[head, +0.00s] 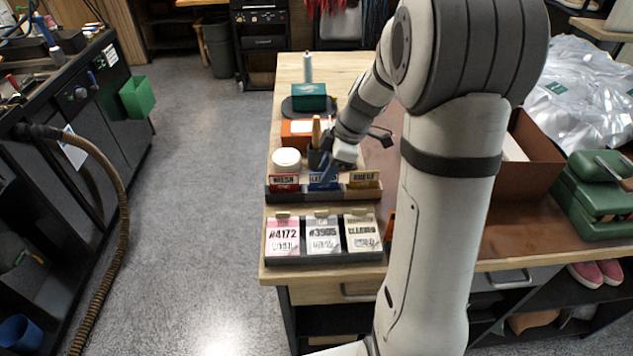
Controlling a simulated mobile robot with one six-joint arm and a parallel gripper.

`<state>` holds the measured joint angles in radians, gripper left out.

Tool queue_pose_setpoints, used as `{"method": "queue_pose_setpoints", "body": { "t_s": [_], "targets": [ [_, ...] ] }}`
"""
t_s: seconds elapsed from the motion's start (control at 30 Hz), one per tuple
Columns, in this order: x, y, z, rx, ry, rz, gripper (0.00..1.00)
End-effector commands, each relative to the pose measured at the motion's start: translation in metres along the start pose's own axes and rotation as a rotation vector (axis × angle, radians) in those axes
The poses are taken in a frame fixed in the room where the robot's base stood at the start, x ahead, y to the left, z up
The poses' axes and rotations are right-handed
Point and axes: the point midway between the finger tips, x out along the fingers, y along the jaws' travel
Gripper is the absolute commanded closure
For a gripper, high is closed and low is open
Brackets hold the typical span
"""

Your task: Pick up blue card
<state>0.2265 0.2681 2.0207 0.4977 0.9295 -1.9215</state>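The blue card (324,185) stands upright in the middle of a dark card rack (316,196) near the front left of the workbench. A red card (284,183) is to its left and a tan card (364,180) to its right. My gripper (327,172) is just above and behind the blue card, reaching down from the upper right. Its fingers are small and dark here and partly overlap the card's top edge. I cannot tell whether they are open or touch the card.
A lower rack in front holds ticket cards (323,233). A white round jar (287,160), an orange box (297,132) and a green box (309,97) stand behind. A brown open box (535,160) is to the right of my arm. Floor is clear left of the bench.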

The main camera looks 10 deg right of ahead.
Motion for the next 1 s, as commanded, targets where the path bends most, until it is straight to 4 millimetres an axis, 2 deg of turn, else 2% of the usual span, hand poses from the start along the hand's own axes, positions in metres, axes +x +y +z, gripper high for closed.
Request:
{"method": "queue_pose_setpoints", "body": {
  "t_s": [0.13,0.4,0.77,1.0],
  "targets": [
    [0.016,-0.001,-0.001,0.001,0.001,-0.002,0.69],
    [0.019,-0.001,0.0,0.001,0.0,0.001,0.69],
    [0.019,-0.001,0.001,0.002,0.0,0.001,0.99],
    [0.019,-0.001,0.001,0.003,0.0,0.001,1.0]
  ]
}}
